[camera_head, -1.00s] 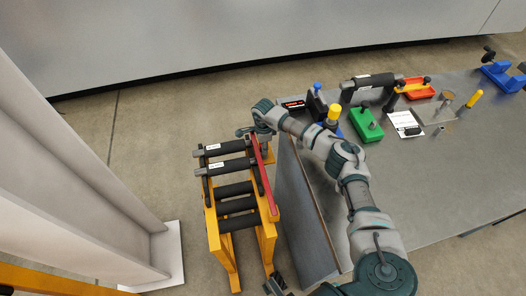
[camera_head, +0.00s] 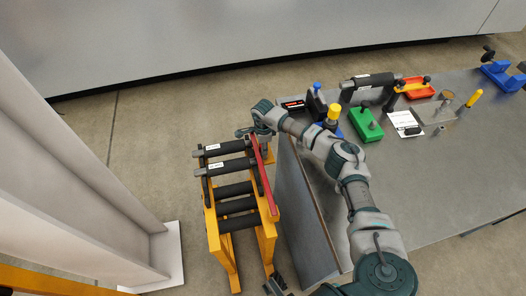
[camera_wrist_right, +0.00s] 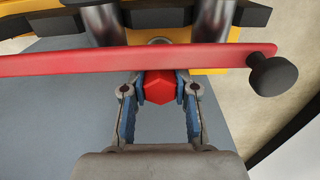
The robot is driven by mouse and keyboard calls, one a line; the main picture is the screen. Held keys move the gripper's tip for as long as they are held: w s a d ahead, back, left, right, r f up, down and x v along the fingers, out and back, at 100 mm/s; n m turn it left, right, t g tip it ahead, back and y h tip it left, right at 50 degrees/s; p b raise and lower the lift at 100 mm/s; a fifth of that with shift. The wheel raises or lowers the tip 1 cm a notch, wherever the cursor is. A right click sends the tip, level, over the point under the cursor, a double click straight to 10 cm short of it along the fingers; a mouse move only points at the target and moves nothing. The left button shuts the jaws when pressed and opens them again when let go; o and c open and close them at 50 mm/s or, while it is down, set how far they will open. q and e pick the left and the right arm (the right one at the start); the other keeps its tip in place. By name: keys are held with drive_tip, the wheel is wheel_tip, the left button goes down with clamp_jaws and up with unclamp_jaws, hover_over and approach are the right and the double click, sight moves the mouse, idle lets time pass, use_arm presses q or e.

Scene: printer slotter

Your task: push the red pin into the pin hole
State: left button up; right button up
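The red pin (camera_wrist_right: 159,87) shows its six-sided head in the right wrist view, just below the long red bar. My right gripper (camera_wrist_right: 160,91) has its blue-padded fingers on both sides of this head and appears to touch it, shut on it. In the head view, my right gripper (camera_head: 256,131) is at the far end of the roller stand, by the red bar (camera_head: 265,184). The pin is hidden there by my wrist. The pin hole cannot be made out in either view.
The yellow roller stand (camera_head: 215,240) with black rollers (camera_head: 235,188) stands left of the metal table (camera_head: 440,185). The table carries a green block (camera_head: 366,125), an orange-red fixture (camera_head: 415,88) and blue fixtures. A tall pale panel (camera_head: 75,170) is at the left.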

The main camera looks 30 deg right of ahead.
drive_tip(key=o, duration=0.5)
drive_tip(key=shift+c, duration=0.2)
wheel_tip(320, 180, up, 12)
drive_tip(key=shift+f, duration=0.15)
